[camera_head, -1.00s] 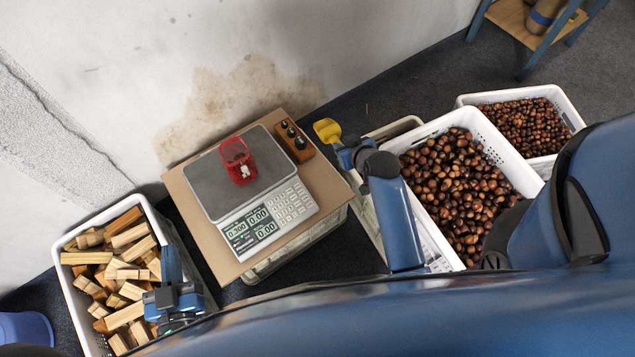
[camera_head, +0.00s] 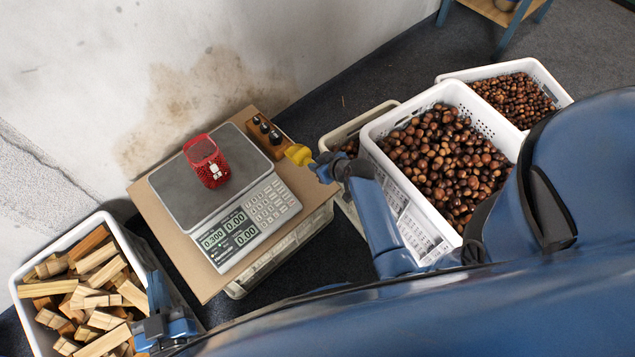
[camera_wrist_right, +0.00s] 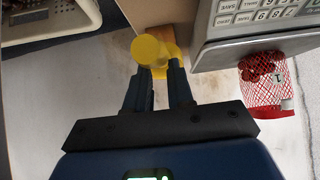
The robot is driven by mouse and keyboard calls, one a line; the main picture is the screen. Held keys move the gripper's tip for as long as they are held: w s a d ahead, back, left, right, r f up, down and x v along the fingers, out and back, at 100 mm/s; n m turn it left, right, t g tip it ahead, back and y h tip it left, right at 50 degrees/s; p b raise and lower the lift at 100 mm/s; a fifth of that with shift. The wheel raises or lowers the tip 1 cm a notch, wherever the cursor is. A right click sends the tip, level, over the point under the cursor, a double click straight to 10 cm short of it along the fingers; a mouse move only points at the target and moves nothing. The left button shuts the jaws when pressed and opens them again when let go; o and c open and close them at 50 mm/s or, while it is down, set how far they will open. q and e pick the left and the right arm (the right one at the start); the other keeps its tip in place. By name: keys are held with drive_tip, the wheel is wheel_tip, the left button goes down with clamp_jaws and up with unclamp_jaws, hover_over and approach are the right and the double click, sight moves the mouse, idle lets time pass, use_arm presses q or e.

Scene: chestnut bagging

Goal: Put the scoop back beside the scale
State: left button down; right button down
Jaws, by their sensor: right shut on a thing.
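The yellow scoop (camera_head: 298,154) is at the right edge of the board under the scale, near the weight block. My right gripper (camera_head: 325,165) is shut on it; the scoop also shows between the fingers in the right wrist view (camera_wrist_right: 150,52). The scale (camera_head: 223,195) stands on the board with its display lit. Whether the scoop touches the board I cannot tell. My left gripper (camera_head: 165,330) is at the lower left, over the right edge of the wood crate; its fingers are too unclear to read.
A red net bag (camera_head: 208,163) stands on the scale's plate. White crates of chestnuts (camera_head: 375,137) stand at right, a crate of wood (camera_head: 30,318) at left.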

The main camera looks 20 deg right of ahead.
drive_tip(key=shift+f+b, duration=1.7)
drive_tip(key=shift+f, duration=3.35)
drive_tip(key=shift+f, duration=0.15)
drive_tip(key=c, duration=1)
unclamp_jaws()
